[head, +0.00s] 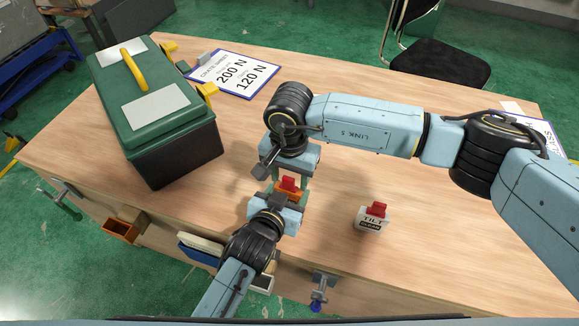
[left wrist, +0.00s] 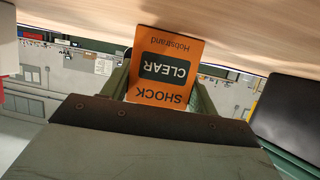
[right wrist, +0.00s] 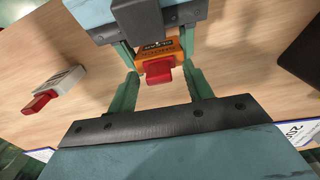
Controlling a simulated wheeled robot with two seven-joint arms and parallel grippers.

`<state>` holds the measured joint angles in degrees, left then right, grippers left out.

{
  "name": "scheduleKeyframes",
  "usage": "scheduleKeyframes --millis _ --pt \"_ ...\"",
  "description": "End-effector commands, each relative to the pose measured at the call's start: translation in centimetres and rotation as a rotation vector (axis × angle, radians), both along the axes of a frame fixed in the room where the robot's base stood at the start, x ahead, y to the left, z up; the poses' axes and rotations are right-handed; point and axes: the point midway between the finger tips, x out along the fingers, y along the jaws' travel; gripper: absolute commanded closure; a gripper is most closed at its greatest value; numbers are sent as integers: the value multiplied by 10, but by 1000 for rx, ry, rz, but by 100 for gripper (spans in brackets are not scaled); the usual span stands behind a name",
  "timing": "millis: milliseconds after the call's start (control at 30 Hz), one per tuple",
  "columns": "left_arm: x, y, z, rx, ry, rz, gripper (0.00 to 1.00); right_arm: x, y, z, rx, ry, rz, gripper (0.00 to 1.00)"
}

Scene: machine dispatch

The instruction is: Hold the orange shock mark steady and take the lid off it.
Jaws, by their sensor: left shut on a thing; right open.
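The orange shock mark (head: 286,195) is over the front part of the table in the head view. Its SHOCK and CLEAR label (left wrist: 163,68) faces the left wrist camera, upside down in that picture. My left gripper (head: 284,198) is shut on its orange body. The red lid (head: 288,184) is on the mark and also shows in the right wrist view (right wrist: 160,76). My right gripper (right wrist: 161,82) is open, its green fingers standing on either side of the lid with gaps. Whether the mark touches the table is hidden.
A white TILT mark (head: 373,219) with a red lid stands on the table to the right. A green and black crate (head: 170,150) with a yellow handle is at the left. A force sign (head: 233,75) lies behind. Bare table surrounds the grippers.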

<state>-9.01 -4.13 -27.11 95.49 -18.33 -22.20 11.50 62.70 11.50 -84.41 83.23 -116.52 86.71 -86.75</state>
Motion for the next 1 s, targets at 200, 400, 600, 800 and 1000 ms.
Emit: scheduleKeyframes --millis 200,400,600,800,1000 --pt "0 0 0 0 1 0 82 0 0 -1 0 0 0 49" --pt "0 0 0 0 1 0 82 0 0 -1 0 0 0 70" --pt "0 0 0 0 1 0 82 0 0 0 0 0 0 96" --pt "0 0 0 0 1 0 82 0 0 0 1 0 0 100" --pt "0 0 0 0 1 0 82 0 0 1 0 0 0 100"
